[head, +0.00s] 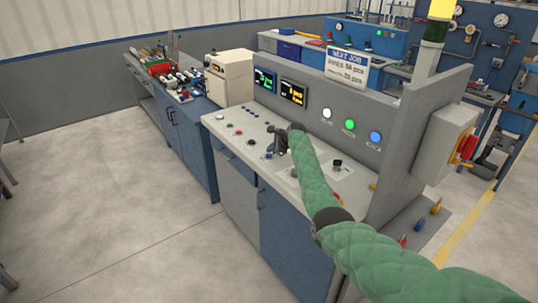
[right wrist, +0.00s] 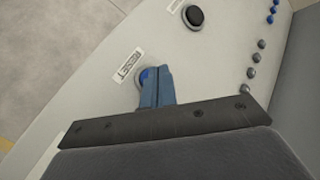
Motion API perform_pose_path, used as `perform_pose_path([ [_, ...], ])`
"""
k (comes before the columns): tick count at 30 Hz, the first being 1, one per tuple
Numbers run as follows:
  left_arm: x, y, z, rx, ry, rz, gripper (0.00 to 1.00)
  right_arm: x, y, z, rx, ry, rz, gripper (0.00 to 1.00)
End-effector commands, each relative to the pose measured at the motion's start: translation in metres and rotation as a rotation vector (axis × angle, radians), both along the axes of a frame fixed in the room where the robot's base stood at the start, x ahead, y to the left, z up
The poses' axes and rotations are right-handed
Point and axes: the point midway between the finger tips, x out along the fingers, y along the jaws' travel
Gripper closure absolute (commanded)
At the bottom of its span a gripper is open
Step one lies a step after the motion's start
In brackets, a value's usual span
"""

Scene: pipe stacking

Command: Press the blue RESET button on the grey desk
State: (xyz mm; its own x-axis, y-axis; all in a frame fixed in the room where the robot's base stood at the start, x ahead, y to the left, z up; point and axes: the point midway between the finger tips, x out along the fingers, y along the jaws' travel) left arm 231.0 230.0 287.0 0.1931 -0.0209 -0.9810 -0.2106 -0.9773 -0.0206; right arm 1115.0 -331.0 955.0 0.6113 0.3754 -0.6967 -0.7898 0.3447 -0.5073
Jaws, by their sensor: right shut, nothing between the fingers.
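The grey desk (head: 258,126) carries a row of small buttons along its front part. In the right wrist view, the blue RESET button (right wrist: 145,74) shows in part on the grey desk top (right wrist: 85,92), beside a white label (right wrist: 128,65). My right gripper (right wrist: 157,82) is shut and empty. Its fingertips cover much of the button; I cannot tell whether they touch it. In the head view, my right gripper (head: 275,150) is low over the middle of the desk top and hides that spot. My left gripper is not in view.
A black button (right wrist: 193,17) lies beyond the fingers. Small blue and grey knobs (right wrist: 256,58) line the panel's foot. The upright panel (head: 315,125) with two screens and three lamps stands behind. A red button (head: 337,197) sits to the right, near my arm.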

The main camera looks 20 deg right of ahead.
Motion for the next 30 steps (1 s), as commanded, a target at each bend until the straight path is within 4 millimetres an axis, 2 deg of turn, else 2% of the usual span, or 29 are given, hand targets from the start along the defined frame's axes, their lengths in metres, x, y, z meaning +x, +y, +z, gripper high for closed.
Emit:
perform_pose_path([
  [8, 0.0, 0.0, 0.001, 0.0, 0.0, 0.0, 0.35, 0.0, 0.0, 0.002, 0.0, 0.0, 0.0, 1.0],
  [25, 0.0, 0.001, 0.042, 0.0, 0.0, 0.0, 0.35, 0.0, 0.0, 0.046, 0.0, 0.0, 0.0, 1.0],
  [30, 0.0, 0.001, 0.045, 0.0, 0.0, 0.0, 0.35, 0.0, 0.0, 0.05, 0.0, 0.001, 0.001, 1.0],
])
